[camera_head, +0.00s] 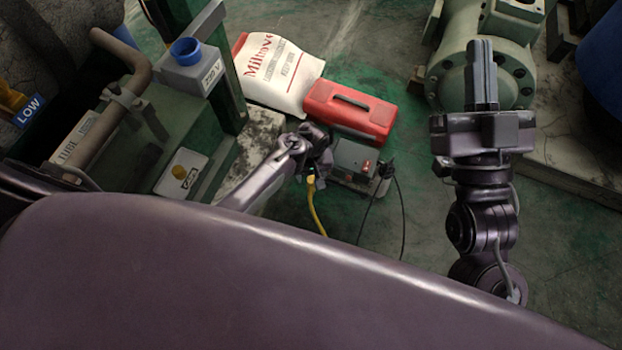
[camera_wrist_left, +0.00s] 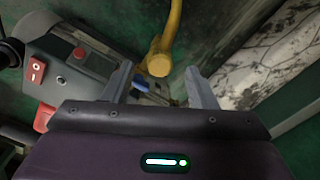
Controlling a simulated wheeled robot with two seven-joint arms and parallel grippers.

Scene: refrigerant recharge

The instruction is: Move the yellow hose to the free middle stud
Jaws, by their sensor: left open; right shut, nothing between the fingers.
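The yellow hose (camera_head: 317,211) hangs below my left gripper (camera_head: 318,158) in the head view, its end fitting close to the gripper. In the left wrist view the hose (camera_wrist_left: 172,30) comes down from the top edge. Its round yellow end (camera_wrist_left: 158,65) shows near the gap between the two fingers of my left gripper (camera_wrist_left: 162,88). The fingers are apart and do not clearly touch the hose. My right gripper (camera_head: 482,75) is shut and empty, pointing up at the right. I cannot make out a middle stud in either view.
A grey machine with a red switch (camera_wrist_left: 37,68) sits beside the left gripper; in the head view the machine (camera_head: 353,160) has black cables. A red case (camera_head: 350,108) and a white sack (camera_head: 285,75) lie behind. A green pump (camera_head: 470,40) stands behind the right gripper.

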